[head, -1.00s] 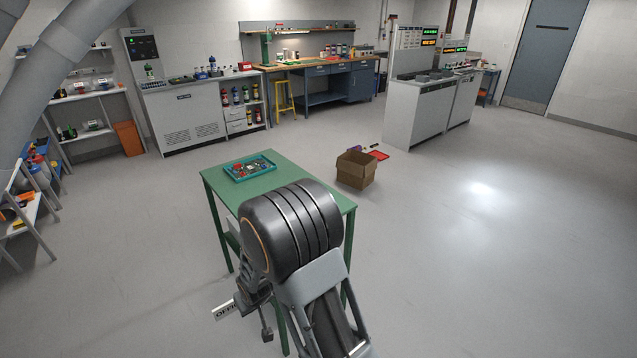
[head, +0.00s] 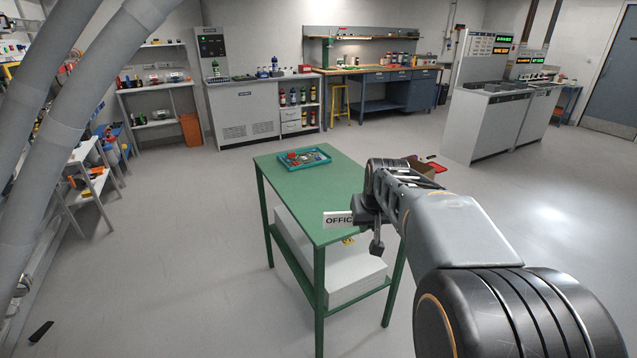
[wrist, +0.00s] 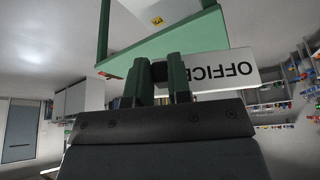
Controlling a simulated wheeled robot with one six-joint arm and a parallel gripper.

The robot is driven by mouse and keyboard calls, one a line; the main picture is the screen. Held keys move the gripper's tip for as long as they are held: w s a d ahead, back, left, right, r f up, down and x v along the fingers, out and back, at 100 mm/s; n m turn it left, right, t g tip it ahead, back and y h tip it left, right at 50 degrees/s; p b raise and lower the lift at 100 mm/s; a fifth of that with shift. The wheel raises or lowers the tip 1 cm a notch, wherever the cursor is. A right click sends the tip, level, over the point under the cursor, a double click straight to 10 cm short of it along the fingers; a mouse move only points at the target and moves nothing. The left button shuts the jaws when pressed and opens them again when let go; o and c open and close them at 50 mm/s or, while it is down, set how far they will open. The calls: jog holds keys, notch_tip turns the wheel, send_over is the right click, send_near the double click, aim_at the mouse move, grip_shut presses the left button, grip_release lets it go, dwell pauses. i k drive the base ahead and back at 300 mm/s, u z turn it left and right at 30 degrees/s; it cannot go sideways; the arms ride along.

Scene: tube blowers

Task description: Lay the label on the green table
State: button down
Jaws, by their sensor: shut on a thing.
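The label is a white plate with black lettering that reads "OFFIC" in the head view (head: 338,220). It also shows upside down in the wrist view (wrist: 225,70). My gripper (head: 362,217) is shut on one end of the label, and its fingers hide that end. The green table (head: 300,190) stands in the middle of the head view. In the head view the label appears over the table's right front part; whether it touches the top I cannot tell. In the wrist view the green table (wrist: 150,55) lies beyond the fingers (wrist: 160,75).
A teal tray (head: 304,160) of small parts sits at the table's back. White boxes (head: 355,272) lie on its lower shelf. A cardboard box (head: 420,166) stands on the floor behind my arm. The tabletop in front of the tray is bare.

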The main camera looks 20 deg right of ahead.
aim_at(348, 200)
jog(key=i, duration=0.9)
jog(key=z, duration=0.05)
